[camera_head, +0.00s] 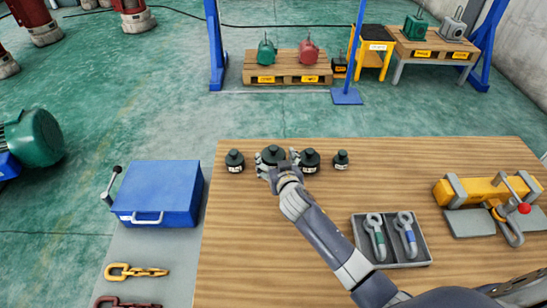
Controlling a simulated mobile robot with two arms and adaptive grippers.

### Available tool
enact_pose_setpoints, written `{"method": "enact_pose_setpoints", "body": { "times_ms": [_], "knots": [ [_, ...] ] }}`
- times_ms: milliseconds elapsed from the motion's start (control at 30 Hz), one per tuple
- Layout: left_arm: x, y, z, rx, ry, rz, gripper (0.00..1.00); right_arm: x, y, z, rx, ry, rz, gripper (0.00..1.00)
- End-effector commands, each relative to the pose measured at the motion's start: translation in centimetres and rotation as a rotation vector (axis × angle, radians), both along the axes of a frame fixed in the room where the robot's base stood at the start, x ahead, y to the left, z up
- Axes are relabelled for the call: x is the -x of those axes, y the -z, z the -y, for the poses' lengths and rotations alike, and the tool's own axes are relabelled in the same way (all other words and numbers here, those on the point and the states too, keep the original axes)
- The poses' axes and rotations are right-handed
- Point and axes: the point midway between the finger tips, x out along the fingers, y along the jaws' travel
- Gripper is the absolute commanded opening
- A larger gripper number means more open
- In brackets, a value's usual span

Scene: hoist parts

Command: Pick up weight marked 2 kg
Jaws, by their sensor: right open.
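Several dark weights with small pale labels stand in a row near the far edge of the wooden table (240,230). They are a left weight (235,160), a second weight (273,152), a third weight (310,160) and a smaller right weight (341,159). The labels are too small to read, so I cannot tell which is marked 2 kg. My right gripper (268,162) is open at the second weight, with its fingers around or just in front of it; I cannot tell whether they touch. The gripper hides that weight's lower part. My left gripper is not in view.
A grey tray with two shackles (391,239) lies right of my right forearm. A yellow clamp device (485,192) is at the table's right. A blue box (157,193) and chain pieces (136,272) lie on a grey surface at left. The table's front left is clear.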

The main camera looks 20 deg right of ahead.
Motion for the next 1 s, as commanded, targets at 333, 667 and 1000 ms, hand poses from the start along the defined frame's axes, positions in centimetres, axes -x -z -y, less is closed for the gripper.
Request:
{"method": "enact_pose_setpoints", "body": {
  "times_ms": [333, 667, 1000],
  "knots": [
    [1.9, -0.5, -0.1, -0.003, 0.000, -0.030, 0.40, -3.2, 0.9, 0.2, 0.000, 0.000, -0.001, 0.76],
    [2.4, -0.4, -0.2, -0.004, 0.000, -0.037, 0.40, -3.3, 1.0, 0.2, 0.000, 0.000, 0.000, 0.64],
    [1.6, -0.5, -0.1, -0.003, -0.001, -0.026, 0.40, -3.7, 0.0, 0.1, -0.001, -0.005, 0.018, 0.00]
  ]
}}
